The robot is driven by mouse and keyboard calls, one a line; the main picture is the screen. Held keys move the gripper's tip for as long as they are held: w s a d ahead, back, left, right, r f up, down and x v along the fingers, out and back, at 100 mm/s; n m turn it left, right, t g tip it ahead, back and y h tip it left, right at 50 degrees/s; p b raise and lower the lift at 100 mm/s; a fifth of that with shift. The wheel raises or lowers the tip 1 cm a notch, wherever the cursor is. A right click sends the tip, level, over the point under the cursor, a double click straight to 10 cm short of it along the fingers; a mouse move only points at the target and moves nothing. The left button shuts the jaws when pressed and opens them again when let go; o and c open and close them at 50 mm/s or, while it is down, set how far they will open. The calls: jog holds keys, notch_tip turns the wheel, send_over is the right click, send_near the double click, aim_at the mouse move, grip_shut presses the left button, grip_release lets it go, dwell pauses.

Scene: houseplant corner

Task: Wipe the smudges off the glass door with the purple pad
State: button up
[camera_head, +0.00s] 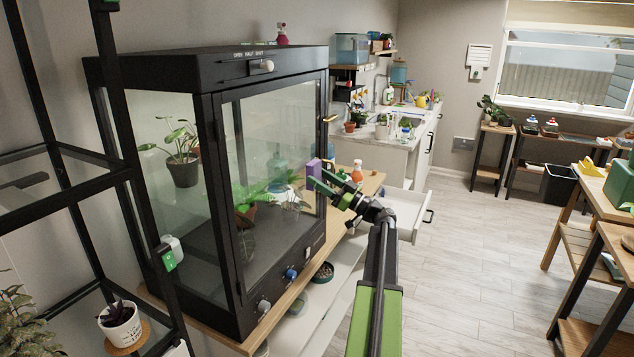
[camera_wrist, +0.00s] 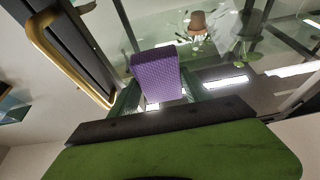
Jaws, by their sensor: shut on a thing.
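The glass door (camera_head: 270,170) with its black frame is the front of a dark cabinet, and it looks closed. Plants show through the glass. My gripper (camera_head: 318,170) is shut on the purple pad (camera_head: 313,167) and holds it at the door's right side. In the wrist view the purple pad (camera_wrist: 157,75) stands between the two fingers, in front of the glass (camera_wrist: 240,45). I cannot tell whether the pad touches the glass. A brass handle (camera_wrist: 62,55) is at the left of the wrist view. I cannot clearly make out smudges on the glass.
An open white drawer (camera_head: 408,222) juts out to the right. A black shelf rack stands at the left. The floor (camera_head: 470,240) at right is clear.

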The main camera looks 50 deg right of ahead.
aim_at(291, 186)
jog(key=shift+s+a, duration=0.45)
jog(key=shift+a, duration=1.45)
jog(key=shift+s+a, duration=0.4)
jog(key=shift+a, duration=1.55)
jog(key=shift+s+a, duration=0.45)
jog(key=shift+a, duration=1.45)
jog(key=s+d, duration=0.1)
jog(key=s, duration=0.4)
jog(key=shift+s+d, duration=0.3)
jog(key=shift+s, duration=0.1)
jog(key=s, duration=0.2)
jog(key=shift+s+d, duration=0.35)
jog(key=shift+s, duration=0.05)
